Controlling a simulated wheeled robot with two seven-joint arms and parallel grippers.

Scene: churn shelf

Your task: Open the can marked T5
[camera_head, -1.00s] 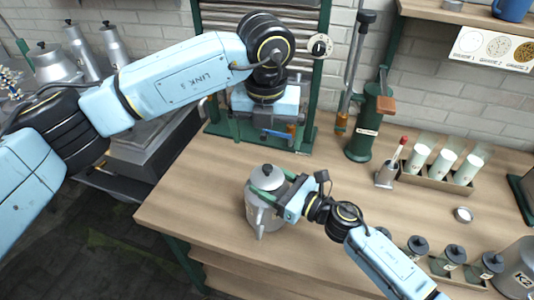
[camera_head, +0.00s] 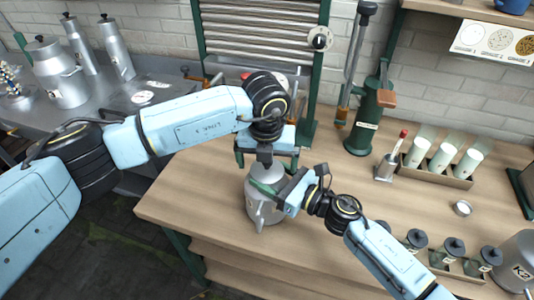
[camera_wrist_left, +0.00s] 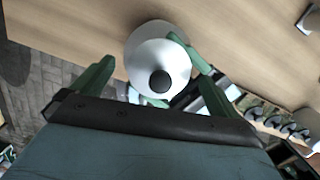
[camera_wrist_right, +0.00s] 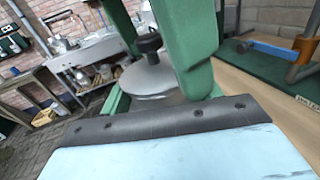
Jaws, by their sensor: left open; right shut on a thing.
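A grey metal can (camera_head: 265,212) with a conical lid and a spout-like handle stands upright near the front left of the wooden bench. I cannot read any mark on it. My right gripper (camera_head: 279,186) is shut on the can near its top, from the right. In the right wrist view its green fingers flank the lid (camera_wrist_right: 150,80) with its black knob (camera_wrist_right: 149,43). My left gripper (camera_head: 267,158) is open above the can, pointing down. In the left wrist view the lid and its black knob (camera_wrist_left: 160,82) lie between the open fingers. In the head view the left gripper hides the knob.
A green hand pump (camera_head: 370,118) stands behind, right of the can. More cans (camera_head: 60,80) stand left.

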